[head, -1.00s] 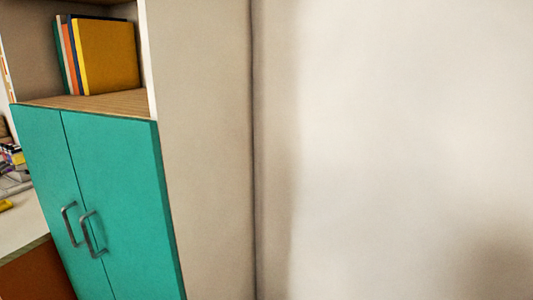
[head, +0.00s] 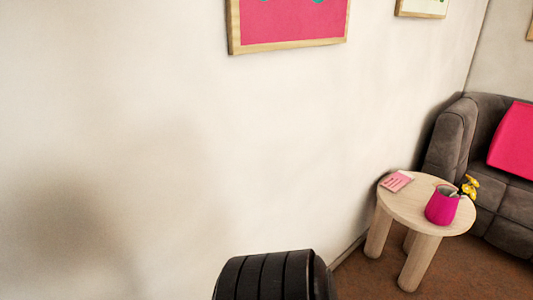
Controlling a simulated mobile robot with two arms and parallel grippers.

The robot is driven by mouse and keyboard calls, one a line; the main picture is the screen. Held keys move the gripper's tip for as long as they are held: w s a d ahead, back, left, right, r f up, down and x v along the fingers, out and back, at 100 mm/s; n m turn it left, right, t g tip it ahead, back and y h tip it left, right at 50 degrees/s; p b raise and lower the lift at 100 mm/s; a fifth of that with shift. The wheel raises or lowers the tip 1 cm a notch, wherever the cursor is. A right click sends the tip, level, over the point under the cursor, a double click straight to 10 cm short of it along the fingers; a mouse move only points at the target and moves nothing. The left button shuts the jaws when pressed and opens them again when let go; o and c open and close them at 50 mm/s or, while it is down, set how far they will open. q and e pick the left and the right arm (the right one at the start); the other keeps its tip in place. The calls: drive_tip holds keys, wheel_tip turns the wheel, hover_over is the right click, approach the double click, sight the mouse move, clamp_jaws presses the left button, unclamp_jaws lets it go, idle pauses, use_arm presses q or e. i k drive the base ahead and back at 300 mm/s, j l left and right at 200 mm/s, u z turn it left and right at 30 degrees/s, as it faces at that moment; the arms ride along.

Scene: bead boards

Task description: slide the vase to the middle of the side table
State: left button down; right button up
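The vase (head: 441,208) is a magenta pot with yellow flowers leaning out to its right. It stands near the front right edge of the round, light wooden side table (head: 405,212) at the right of the head view. A pink card or booklet (head: 397,181) lies on the tabletop at its back left. Neither of my grippers shows in this view.
A dark ribbed shape (head: 268,277), perhaps part of me, stands at the bottom middle. A grey sofa (head: 455,137) with a pink cushion (head: 515,142) is right behind the table. Brown floor (head: 370,282) shows in front. The left wall carries framed pictures.

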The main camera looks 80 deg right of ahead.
sight(441, 209)
drive_tip(key=z, duration=4.05)
